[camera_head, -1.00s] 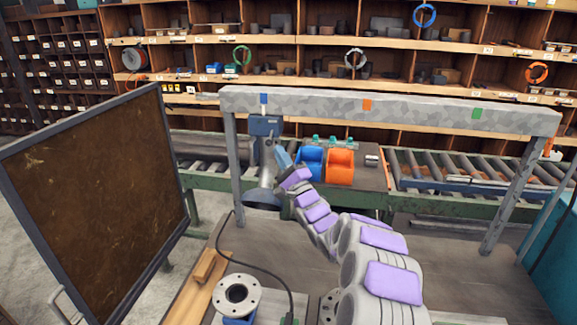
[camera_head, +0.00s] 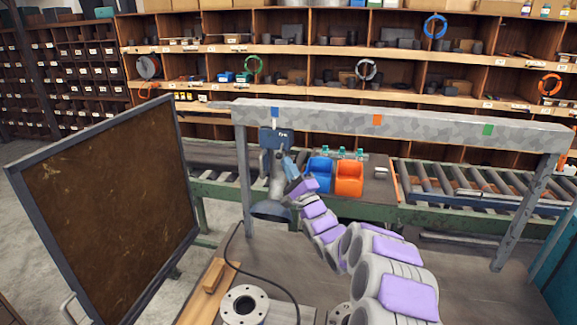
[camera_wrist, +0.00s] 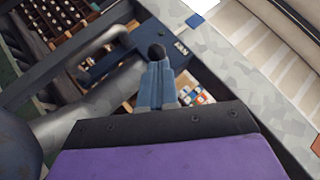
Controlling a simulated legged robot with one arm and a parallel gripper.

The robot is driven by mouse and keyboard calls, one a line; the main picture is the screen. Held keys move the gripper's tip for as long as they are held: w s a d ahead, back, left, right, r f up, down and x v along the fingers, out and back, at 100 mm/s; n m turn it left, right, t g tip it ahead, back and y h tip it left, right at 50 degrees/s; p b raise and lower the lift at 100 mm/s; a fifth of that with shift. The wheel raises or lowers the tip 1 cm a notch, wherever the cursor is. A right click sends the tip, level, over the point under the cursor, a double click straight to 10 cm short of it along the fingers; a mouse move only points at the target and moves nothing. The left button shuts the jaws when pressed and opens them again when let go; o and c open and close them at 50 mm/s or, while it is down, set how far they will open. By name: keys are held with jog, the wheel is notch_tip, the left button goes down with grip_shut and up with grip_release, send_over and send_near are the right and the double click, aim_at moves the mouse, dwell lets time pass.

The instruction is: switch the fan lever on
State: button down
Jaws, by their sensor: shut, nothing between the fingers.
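The blue-grey switch box (camera_head: 278,138) hangs under the left end of the grey beam, below a blue tag. In the wrist view the box (camera_wrist: 108,62) carries a small white label. A dark round knob (camera_wrist: 157,51), apparently the lever's end, shows right at my fingertips; I cannot tell whether they touch it. The rest of the lever is hidden or too small to make out. My gripper (camera_head: 287,160) has its blue fingers together and empty, just below the box. It also shows in the wrist view (camera_wrist: 157,66).
A grey duct with a hood (camera_head: 270,210) hangs beside my gripper. A dark framed panel (camera_head: 105,215) stands at the left. Blue (camera_head: 319,172) and orange (camera_head: 349,178) bins sit behind. A flange (camera_head: 244,305) and a cable lie on the bench.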

jog(key=shift+s+r+p, duration=0.1)
jog(key=shift+r+p, duration=0.2)
jog(key=shift+p, duration=0.05)
jog(key=r+m+g+h+p, duration=0.1)
jog(key=m+h+p, duration=0.1)
jog(key=p, duration=0.2)
jog(key=s+r+m+g+h+p, duration=0.1)
jog(key=r+m+g+h+p, duration=0.1)
jog(key=p, duration=0.2)
jog(key=r+m+g+h+p, duration=0.1)
jog(key=m+p, duration=0.2)
jog(key=p, duration=0.2)
jog(key=shift+s+a+r+g+h, duration=0.1)
jog(key=shift+s+r+g+h, duration=0.05)
jog(key=shift+r+g+h, duration=0.2)
